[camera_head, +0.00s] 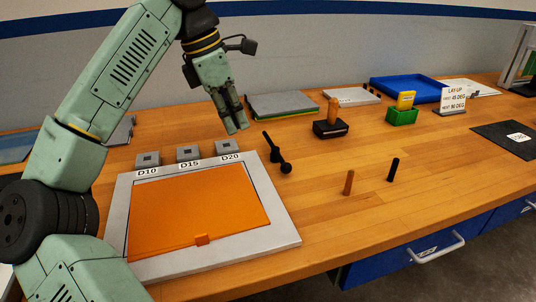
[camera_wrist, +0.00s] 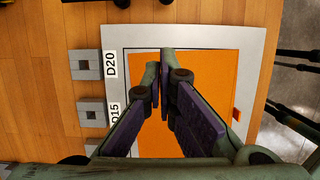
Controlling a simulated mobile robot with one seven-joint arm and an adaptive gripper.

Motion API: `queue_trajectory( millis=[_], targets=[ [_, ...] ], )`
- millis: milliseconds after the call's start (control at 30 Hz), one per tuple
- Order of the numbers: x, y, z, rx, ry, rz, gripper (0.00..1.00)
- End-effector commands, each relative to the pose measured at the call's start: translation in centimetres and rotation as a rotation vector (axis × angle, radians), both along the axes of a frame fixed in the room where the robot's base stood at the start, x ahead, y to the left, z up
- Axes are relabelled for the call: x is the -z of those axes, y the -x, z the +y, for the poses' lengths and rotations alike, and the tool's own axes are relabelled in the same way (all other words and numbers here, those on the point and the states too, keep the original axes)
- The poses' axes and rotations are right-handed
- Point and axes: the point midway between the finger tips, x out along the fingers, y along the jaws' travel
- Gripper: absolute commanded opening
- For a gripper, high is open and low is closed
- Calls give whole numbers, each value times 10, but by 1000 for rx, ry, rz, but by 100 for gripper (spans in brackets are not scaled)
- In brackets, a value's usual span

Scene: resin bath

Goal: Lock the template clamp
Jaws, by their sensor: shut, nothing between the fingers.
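A grey frame (camera_head: 285,232) lies on the wooden bench around an orange panel (camera_head: 195,212) with a small orange tab at its front edge. Grey square blocks stand along its back edge by labels D10 (camera_head: 148,160), D15 (camera_head: 187,153) and D20 (camera_head: 228,147). A black lever with a round knob (camera_head: 275,155), possibly the clamp, stands at the frame's back right corner. My gripper (camera_head: 237,130) is shut and empty, pointing down above the bench behind D20, apart from the lever. In the wrist view its fingers (camera_wrist: 162,62) cover part of the orange panel (camera_wrist: 205,75).
To the right stand a brown peg (camera_head: 348,182) and a black peg (camera_head: 393,169). Farther back are a wooden-handled black block (camera_head: 331,128), a green box (camera_head: 402,117), a blue tray (camera_head: 400,88) and stacked sheets (camera_head: 283,104). Bare bench lies between the frame and the pegs.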

Motion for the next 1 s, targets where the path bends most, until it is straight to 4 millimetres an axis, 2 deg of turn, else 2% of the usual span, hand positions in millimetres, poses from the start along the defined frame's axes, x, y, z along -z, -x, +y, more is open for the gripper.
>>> queue_trajectory(
  millis=[167, 267, 667, 800, 1000],
  targets=[
    [7, -1, -2, 2, 1, 1, 0],
    [20, -2, -6, 3, 2, 2, 0],
    [98, -9, -30, 3, 3, 2, 0],
    [98, -16, -52, 5, 2, 1, 0],
    [103, -21, -65, 2, 2, 0, 0]
  ],
)
